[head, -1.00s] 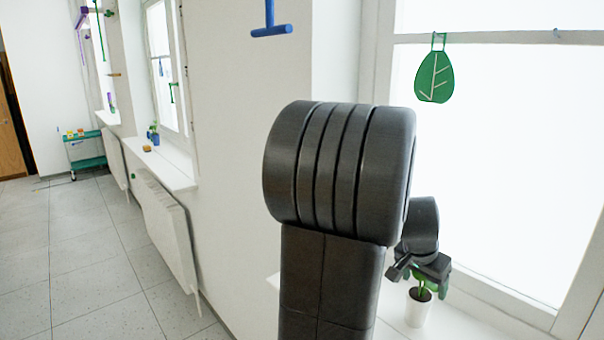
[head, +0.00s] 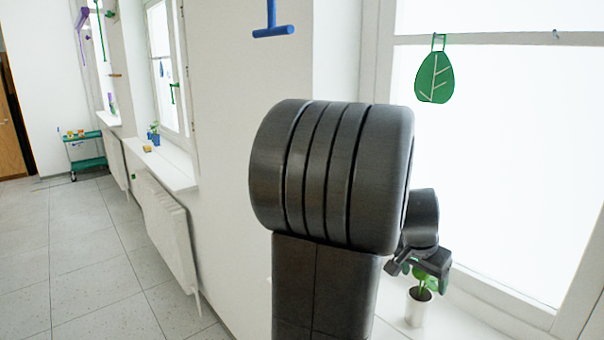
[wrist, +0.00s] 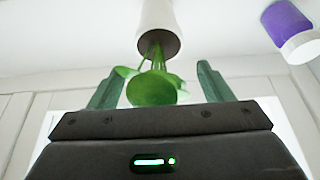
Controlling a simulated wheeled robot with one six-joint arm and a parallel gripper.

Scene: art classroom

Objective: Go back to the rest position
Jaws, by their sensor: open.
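My gripper (head: 430,264) is in front of the window at right in the head view, partly hidden behind my own arm. It is just above a small green plant (head: 424,279) in a white pot (head: 415,308) on the window sill. In the wrist view my gripper (wrist: 158,78) is open, with one green finger on each side of the plant's leaves (wrist: 155,88). The white pot (wrist: 158,25) shows beyond the fingertips at the top. Nothing is held. I cannot tell whether a finger touches a leaf.
A purple and white object (wrist: 290,30) is at the top right of the wrist view. A green leaf ornament (head: 434,77) hangs at the window. A blue T-shaped thing (head: 272,26) hangs upper middle. Radiators (head: 165,228) line the wall. The floor (head: 80,270) at left is clear.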

